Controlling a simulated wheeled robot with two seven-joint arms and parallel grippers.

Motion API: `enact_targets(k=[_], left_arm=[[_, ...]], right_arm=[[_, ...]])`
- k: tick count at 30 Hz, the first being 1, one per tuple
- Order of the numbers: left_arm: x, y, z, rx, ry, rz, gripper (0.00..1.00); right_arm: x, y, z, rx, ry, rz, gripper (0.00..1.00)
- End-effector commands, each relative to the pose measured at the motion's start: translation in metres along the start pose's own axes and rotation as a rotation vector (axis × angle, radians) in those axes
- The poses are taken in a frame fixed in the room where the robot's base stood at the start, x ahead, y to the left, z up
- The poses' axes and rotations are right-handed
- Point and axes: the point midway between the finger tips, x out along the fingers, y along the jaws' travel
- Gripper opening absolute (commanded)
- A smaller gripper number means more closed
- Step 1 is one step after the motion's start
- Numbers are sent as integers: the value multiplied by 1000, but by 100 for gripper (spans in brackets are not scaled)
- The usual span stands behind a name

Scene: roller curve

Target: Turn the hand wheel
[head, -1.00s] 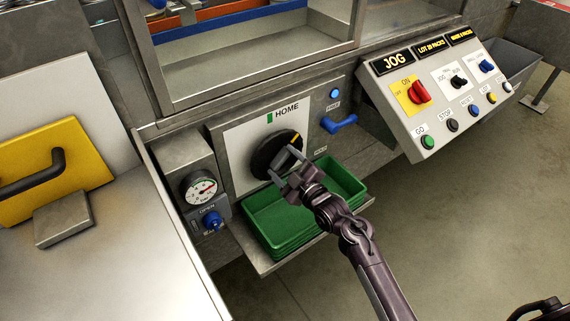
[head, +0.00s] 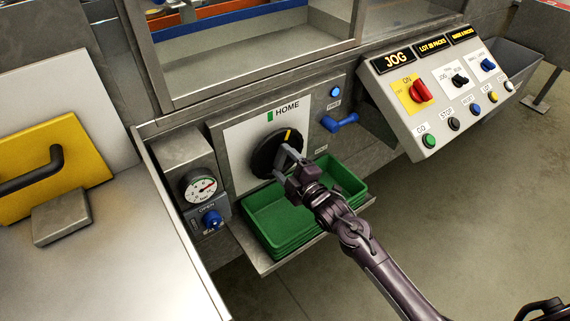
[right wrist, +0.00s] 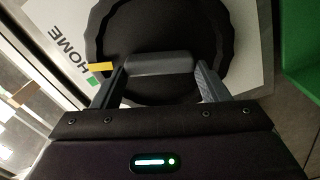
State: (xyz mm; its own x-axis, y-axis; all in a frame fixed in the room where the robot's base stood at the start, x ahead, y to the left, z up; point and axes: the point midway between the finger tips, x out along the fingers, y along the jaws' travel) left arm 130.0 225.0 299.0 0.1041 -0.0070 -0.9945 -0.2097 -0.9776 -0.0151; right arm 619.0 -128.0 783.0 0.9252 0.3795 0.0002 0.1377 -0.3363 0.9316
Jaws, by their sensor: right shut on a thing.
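The hand wheel (head: 262,157) is a black disc with a yellow mark (head: 289,134) on a white plate. The green HOME mark (head: 270,116) is above it; the yellow mark points up and slightly right, clockwise of the green one. My right gripper (head: 287,160) is at the wheel's front, covering part of its lower right. In the right wrist view its fingers are shut on the wheel's grey grip bar (right wrist: 158,63), with the black wheel rim (right wrist: 100,25) behind and the yellow mark (right wrist: 101,66) beside the left finger. My left gripper is not in view.
Green trays (head: 262,235) are stacked below the wheel, under my right wrist. A blue lever (head: 341,123) is close right of the wheel plate. A gauge (head: 200,188) and blue knob (head: 212,218) are left. A button panel (head: 440,90) stands at the right.

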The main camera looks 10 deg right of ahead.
Motion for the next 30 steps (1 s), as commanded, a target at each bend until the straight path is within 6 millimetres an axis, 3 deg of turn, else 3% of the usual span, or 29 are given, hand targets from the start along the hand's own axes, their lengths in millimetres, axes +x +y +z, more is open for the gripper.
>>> enact_targets(k=[9, 24, 25, 30], left_arm=[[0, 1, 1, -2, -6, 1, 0], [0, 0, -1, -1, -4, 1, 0], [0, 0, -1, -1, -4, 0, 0], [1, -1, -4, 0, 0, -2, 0]], right_arm=[[0, -2, 0, -124, 0, -3, 27], [0, -3, 0, -146, -1, -3, 27], [0, -3, 0, -145, -1, -3, 69], [0, -2, 0, -145, -1, -2, 90]])
